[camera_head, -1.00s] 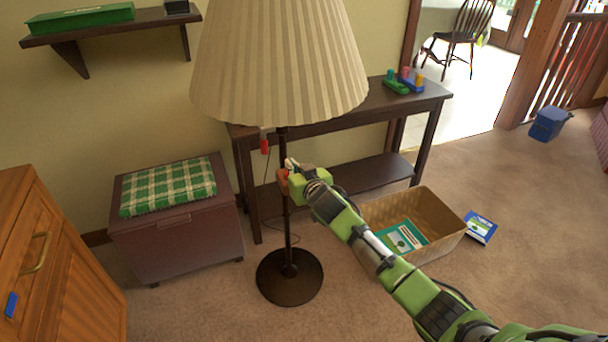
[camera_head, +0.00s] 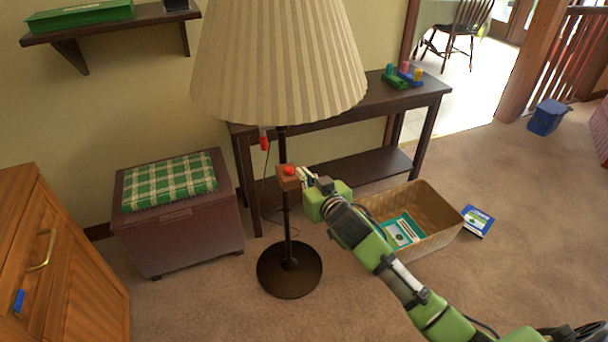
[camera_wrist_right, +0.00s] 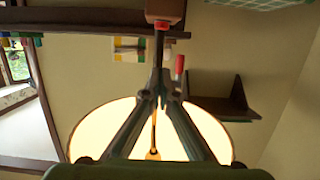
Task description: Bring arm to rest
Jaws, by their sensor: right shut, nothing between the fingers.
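My right arm (camera_head: 385,262) is green and reaches in from the lower right in the head view. Its gripper (camera_head: 304,176) is shut and empty, just right of the floor lamp's pole. A small brown box with a red button (camera_head: 289,171) sits on the pole, close to the fingertips; I cannot tell whether they touch. In the right wrist view the shut fingers (camera_wrist_right: 161,84) point toward the red button (camera_wrist_right: 161,25) on its box. The pleated lampshade (camera_head: 278,60) stands above the gripper. My left gripper is not in view.
A wicker basket (camera_head: 440,236) with a book in it stands behind my arm, and a blue book (camera_head: 478,220) lies beside it. A dark console table (camera_head: 433,92) is behind the lamp. A chest with a plaid cushion (camera_head: 170,183) stands left. The carpet at right is mostly clear.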

